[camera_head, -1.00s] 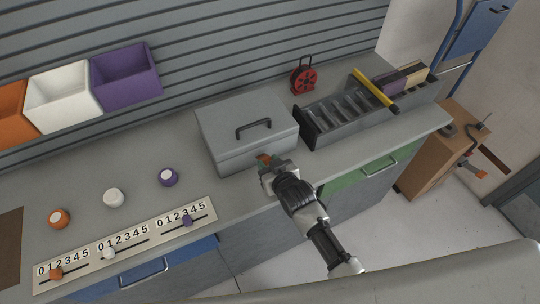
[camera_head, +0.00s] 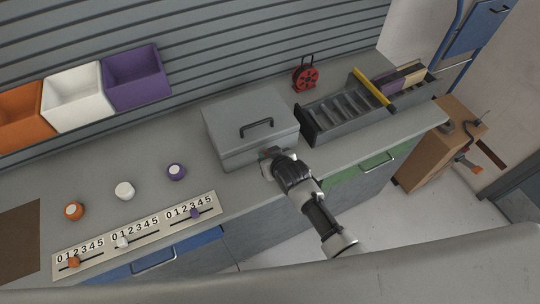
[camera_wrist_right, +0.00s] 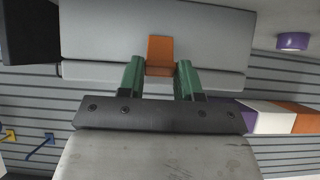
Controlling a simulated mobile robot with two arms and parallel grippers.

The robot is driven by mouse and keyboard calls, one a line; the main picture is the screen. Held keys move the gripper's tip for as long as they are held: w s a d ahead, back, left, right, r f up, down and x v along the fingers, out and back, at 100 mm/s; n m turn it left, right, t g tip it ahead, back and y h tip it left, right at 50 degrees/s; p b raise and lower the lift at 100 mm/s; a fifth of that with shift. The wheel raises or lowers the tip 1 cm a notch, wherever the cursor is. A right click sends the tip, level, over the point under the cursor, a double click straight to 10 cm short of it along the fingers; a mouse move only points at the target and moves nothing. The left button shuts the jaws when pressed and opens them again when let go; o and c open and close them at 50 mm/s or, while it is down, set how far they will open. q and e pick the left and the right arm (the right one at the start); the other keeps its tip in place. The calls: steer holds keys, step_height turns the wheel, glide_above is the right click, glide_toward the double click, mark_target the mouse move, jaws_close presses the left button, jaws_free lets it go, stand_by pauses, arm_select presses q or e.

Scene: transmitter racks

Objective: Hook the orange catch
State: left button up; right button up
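A grey metal box (camera_head: 228,121) with a dark lid handle (camera_head: 256,128) stands closed on the bench. The orange catch (camera_wrist_right: 160,54) is on the box's front and shows clearly in the right wrist view. In the head view my right gripper (camera_head: 272,156) is at the box's front and mostly hides the catch. In the wrist view the two green fingers of my right gripper (camera_wrist_right: 160,80) are apart, one on each side of the catch, with small gaps seeming to show beside it. I cannot tell whether they touch it. My left gripper is not in view.
A slotted grey rack (camera_head: 345,115) with a yellow bar (camera_head: 374,86) stands right of the box, and a red reel (camera_head: 305,76) behind. Orange, white and purple knobs and a slider panel (camera_head: 137,240) are at left. The bench between box and knobs is clear.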

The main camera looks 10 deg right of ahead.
steer(key=o, duration=0.4)
steer(key=b+v, duration=0.2)
steer(key=v, duration=0.8)
steer(key=shift+s+d+r, duration=0.15)
steer(key=shift+s+r, duration=0.05)
steer(key=shift+s, duration=0.1)
